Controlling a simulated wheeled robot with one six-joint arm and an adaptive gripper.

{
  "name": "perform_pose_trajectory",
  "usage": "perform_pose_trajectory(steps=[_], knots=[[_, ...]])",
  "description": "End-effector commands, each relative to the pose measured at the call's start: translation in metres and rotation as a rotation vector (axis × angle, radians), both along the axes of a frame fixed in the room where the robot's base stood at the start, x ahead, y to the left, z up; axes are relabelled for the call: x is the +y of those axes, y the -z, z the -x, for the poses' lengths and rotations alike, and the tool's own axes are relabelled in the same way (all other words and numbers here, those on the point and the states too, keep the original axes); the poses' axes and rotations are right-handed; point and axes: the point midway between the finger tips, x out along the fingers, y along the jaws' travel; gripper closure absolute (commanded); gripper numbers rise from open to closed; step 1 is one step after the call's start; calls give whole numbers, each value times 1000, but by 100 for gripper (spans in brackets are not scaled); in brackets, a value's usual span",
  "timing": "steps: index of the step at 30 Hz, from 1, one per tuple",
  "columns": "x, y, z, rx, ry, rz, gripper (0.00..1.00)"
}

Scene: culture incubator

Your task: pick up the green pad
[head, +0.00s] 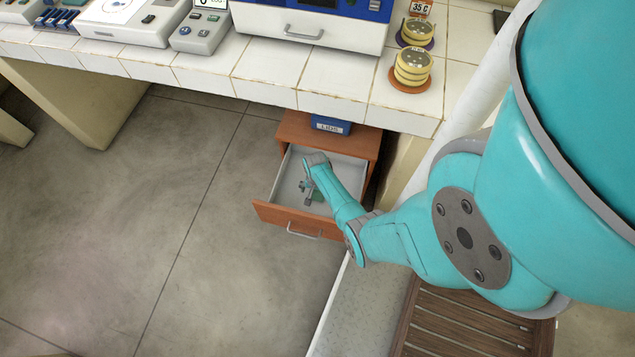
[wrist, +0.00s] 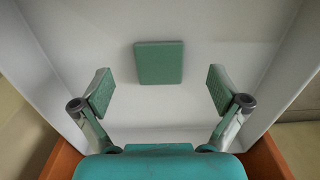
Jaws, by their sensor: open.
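The green pad (wrist: 159,62) is a flat square lying on the pale floor of the open drawer (head: 341,167) in the wrist view. My gripper (wrist: 160,88) is open and empty above the drawer floor, one finger on each side of the pad's line and apart from it. In the wrist view the pad lies between and a little beyond the fingertips. In the head view my gripper (head: 309,194) reaches down into the drawer, and a little green shows beside it, partly hidden by my arm.
The drawer's wooden front (head: 285,218) and light walls surround my gripper. A blue labelled box (head: 331,125) stands on the cabinet top (head: 296,127). The tiled counter (head: 270,66) overhangs behind, with yellow-rimmed stacked dishes (head: 413,66) near its right end. Floor to the left is clear.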

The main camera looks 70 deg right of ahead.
Motion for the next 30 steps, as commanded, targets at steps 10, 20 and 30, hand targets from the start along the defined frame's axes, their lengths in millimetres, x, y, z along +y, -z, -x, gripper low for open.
perform_pose_trajectory(steps=[10,20,30], knots=[[-4,32,0,1,0,-1,2],[-4,45,0,-1,0,1,2],[-4,45,1,0,0,1,37]])
